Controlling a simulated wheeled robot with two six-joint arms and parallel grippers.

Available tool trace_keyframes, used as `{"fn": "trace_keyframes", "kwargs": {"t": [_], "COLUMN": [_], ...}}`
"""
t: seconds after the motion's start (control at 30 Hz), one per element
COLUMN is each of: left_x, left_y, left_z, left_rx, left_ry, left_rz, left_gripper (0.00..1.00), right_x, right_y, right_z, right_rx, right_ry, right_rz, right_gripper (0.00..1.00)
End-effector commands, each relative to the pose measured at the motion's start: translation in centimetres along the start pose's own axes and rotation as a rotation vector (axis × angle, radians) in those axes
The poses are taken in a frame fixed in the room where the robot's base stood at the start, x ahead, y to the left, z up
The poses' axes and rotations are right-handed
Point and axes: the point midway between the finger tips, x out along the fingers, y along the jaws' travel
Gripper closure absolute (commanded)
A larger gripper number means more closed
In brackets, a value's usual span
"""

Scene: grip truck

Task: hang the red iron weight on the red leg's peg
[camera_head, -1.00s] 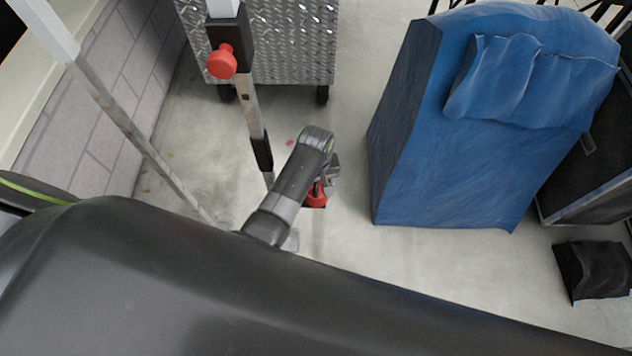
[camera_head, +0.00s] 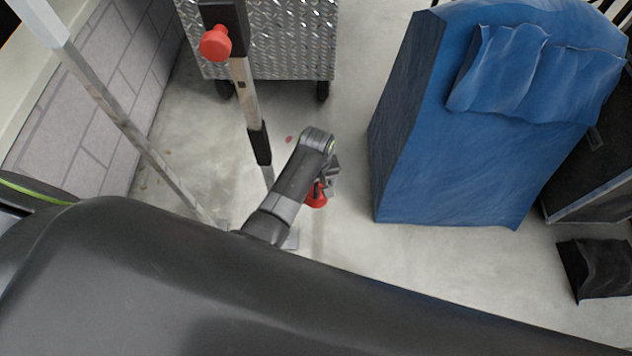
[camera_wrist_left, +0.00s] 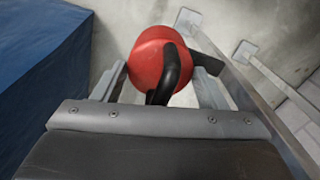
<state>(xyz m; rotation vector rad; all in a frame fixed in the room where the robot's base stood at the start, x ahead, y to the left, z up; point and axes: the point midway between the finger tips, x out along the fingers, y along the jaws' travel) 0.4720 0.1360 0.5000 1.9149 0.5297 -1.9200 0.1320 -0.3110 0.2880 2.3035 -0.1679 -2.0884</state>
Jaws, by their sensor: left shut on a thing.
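The red iron weight (camera_head: 316,200) hangs low at my left gripper (camera_head: 327,178), partly hidden by the arm. In the left wrist view the round red weight (camera_wrist_left: 147,52) with its black handle (camera_wrist_left: 171,75) sits between the fingers of my left gripper (camera_wrist_left: 160,88). The gripper is shut on it. A metal leg (camera_head: 250,97) with black collars stands left of the gripper, apart from the weight. A red knob-like part (camera_head: 215,43), which looks like the peg, sticks out from its upper collar. My right gripper is not in view.
A blue-covered block (camera_head: 460,160) stands to the right. A diamond-plate cart (camera_head: 290,45) on casters stands behind the leg. A second metal leg (camera_head: 130,130) slants along the grey block wall (camera_head: 85,115). A black bag (camera_head: 597,268) lies at far right. Floor between the cart and gripper is clear.

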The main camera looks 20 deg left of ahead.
Motion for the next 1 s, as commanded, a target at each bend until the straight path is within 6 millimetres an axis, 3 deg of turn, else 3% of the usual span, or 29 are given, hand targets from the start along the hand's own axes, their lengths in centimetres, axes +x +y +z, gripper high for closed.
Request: {"fn": "trace_keyframes", "kwargs": {"t": [0.47,1.0], "left_x": [-0.1,0.4], "left_y": [0.2,0.2], "left_z": [-0.2,-0.2], "left_rx": [0.000,0.000], "left_ry": [0.005,0.005], "left_rz": [0.004,0.004], "left_gripper": [1.00,1.00], "right_x": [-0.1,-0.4], "right_y": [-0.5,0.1], "right_z": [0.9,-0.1], "right_rx": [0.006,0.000], "right_ry": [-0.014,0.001], "right_rz": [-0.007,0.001], "right_gripper": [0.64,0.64]}}
